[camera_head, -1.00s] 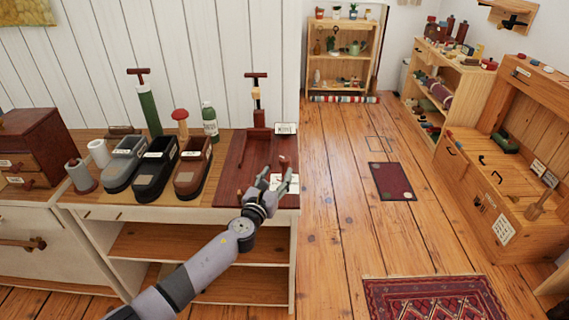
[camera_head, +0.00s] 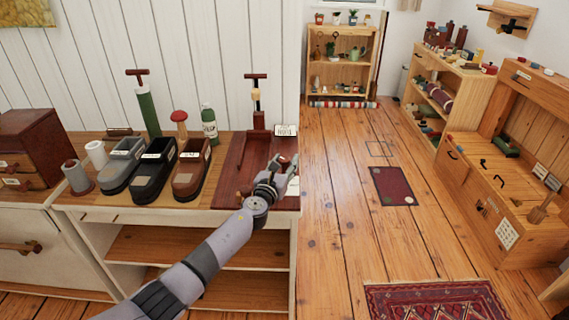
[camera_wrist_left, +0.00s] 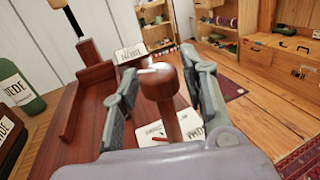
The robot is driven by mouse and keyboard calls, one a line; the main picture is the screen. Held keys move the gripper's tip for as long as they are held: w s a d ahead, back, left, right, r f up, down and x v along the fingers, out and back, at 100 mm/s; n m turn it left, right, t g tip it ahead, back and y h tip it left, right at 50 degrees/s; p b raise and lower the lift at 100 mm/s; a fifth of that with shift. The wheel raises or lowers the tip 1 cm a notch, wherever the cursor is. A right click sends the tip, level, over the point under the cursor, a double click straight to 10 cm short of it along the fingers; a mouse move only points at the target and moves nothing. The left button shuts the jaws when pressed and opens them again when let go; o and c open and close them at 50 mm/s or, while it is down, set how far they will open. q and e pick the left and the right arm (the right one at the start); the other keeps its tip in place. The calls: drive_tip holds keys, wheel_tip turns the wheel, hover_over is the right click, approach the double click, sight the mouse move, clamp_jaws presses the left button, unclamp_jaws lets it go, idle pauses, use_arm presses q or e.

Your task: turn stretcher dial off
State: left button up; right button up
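The stretcher dial is a dark red-brown knob (camera_wrist_left: 163,85) with a pale mark on its top, on a reddish wooden stand (camera_wrist_left: 85,110). In the head view the stand is a tray-like board (camera_head: 232,178) at the right end of the bench. My left gripper (camera_head: 282,163) is over the board's right side. In the left wrist view its fingers (camera_wrist_left: 164,92) are apart, one on each side of the knob. I cannot tell whether they touch it. A lettered card (camera_wrist_left: 170,130) lies below the knob, partly hidden by the gripper. My right gripper is not in view.
A dark post with a T-shaped top (camera_head: 257,95) and a small lettered card (camera_head: 286,130) stand at the board's back. Several shoe-shaped pieces (camera_head: 191,175) and a green bottle (camera_head: 209,125) are to the left. Open floor (camera_head: 335,200) lies right of the bench.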

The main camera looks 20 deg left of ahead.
use_arm(q)
clamp_jaws()
drive_tip(key=shift+n+y, duration=0.3)
drive_tip(key=shift+y, duration=0.2)
drive_tip(key=shift+d+p, duration=0.1)
drive_tip(key=shift+p, duration=0.2)
drive_tip(key=n+y, duration=0.1)
drive_tip(key=y, duration=0.1)
drive_tip(key=shift+n+y, duration=0.3)
drive_tip(key=n+g+y, duration=0.1)
drive_tip(key=n+y, duration=0.1)
drive_tip(key=y, duration=0.1)
drive_tip(key=shift+f+b, duration=0.15)
drive_tip(key=shift+b, duration=0.2)
drive_tip(key=shift+n+g+y+b, duration=0.9)
drive_tip(key=shift+n+y+b, duration=0.4)
drive_tip(key=shift+y, duration=0.7)
